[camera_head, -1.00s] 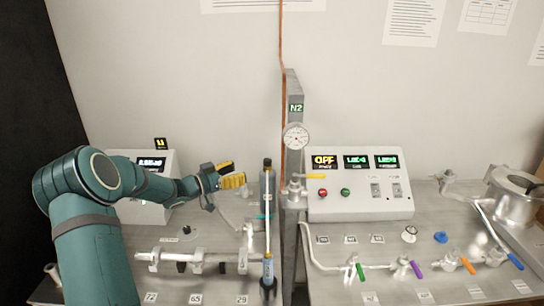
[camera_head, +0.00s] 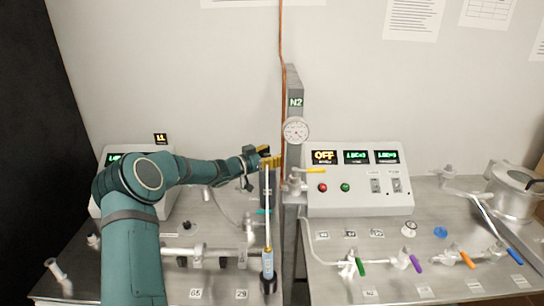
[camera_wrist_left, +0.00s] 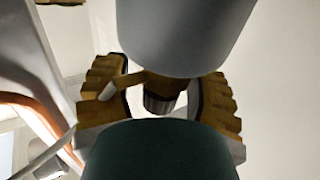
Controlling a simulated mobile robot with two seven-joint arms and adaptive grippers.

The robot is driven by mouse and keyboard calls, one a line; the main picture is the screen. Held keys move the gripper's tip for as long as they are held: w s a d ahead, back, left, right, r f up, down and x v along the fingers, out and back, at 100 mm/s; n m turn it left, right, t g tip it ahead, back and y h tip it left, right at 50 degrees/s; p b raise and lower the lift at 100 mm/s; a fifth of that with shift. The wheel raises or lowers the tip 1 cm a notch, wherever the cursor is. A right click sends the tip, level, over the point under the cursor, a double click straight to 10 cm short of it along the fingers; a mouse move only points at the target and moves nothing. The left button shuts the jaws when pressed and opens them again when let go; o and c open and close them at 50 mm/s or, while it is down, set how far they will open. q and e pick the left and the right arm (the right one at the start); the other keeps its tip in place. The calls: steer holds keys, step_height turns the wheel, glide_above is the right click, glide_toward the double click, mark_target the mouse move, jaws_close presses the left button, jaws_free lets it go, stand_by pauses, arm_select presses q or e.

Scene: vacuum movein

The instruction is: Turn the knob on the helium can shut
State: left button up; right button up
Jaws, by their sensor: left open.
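A dark grey upright cylinder, which I take for the helium can (camera_head: 263,190), stands left of the post in the head view. A thin vertical rod partly covers it. My left gripper (camera_head: 265,160), with yellow fingers, is at the top of the can and hides the knob there. In the left wrist view a large grey cylinder, probably the can (camera_wrist_left: 185,35), fills the top. My left gripper (camera_wrist_left: 160,105) is open, its ridged fingers on either side of a small dark knob (camera_wrist_left: 163,98). I cannot tell whether they touch it. My right gripper is not in view.
A grey post with a gauge (camera_head: 295,131) and a yellow-handled valve (camera_head: 312,171) stands right beside the can. A control box (camera_head: 360,180) sits further right.

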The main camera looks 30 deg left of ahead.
arm_select(q)
jaws_close()
steer(key=shift+w, duration=0.1)
steer(key=shift+f, duration=0.1)
